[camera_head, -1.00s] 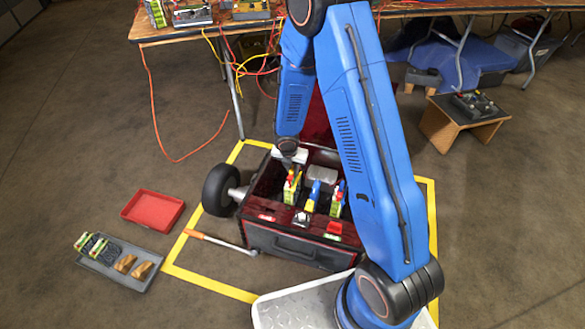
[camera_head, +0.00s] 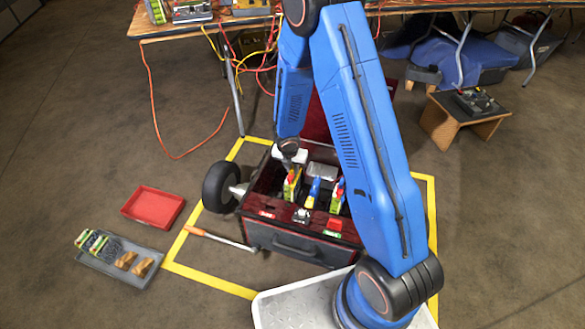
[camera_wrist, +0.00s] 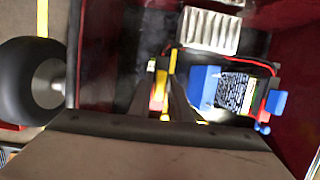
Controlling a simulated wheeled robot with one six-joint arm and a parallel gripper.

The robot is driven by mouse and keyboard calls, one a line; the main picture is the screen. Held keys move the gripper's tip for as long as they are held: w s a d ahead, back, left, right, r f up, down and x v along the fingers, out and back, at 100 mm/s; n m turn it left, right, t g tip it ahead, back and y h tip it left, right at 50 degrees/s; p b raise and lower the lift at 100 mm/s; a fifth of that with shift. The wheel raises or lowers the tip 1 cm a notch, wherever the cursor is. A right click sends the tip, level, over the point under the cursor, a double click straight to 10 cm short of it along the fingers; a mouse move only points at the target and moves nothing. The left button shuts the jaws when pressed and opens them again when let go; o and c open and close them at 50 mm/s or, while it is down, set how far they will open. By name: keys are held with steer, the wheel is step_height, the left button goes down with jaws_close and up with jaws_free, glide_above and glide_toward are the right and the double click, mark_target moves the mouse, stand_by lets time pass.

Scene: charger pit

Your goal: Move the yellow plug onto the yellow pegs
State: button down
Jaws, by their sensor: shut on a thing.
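My gripper (camera_head: 289,165) reaches down into the dark red charger box from above. In the wrist view, its two dark fingers (camera_wrist: 163,101) are shut on the yellow plug (camera_wrist: 160,88), which shows between them. In the head view, a yellow and green part with some red (camera_head: 291,186) shows just below my gripper; I cannot tell how much of it is the plug. The yellow pegs cannot be made out clearly. A small yellow bit shows right of the fingers in the wrist view, too small to identify.
Blue connectors (camera_wrist: 204,86) stand close right of the fingers. A ribbed metal block (camera_wrist: 210,30) sits behind. The box (camera_head: 300,247) has red walls. A black wheel (camera_head: 219,187) stands at its left, a red tray (camera_head: 153,206) and grey tray (camera_head: 120,263) further left.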

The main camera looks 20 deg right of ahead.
steer(key=shift+f, duration=0.3)
steer(key=c, duration=1.6)
jaws_free()
steer(key=shift+o, duration=0.2)
steer(key=v, duration=1.7)
steer(key=shift+r, duration=0.15)
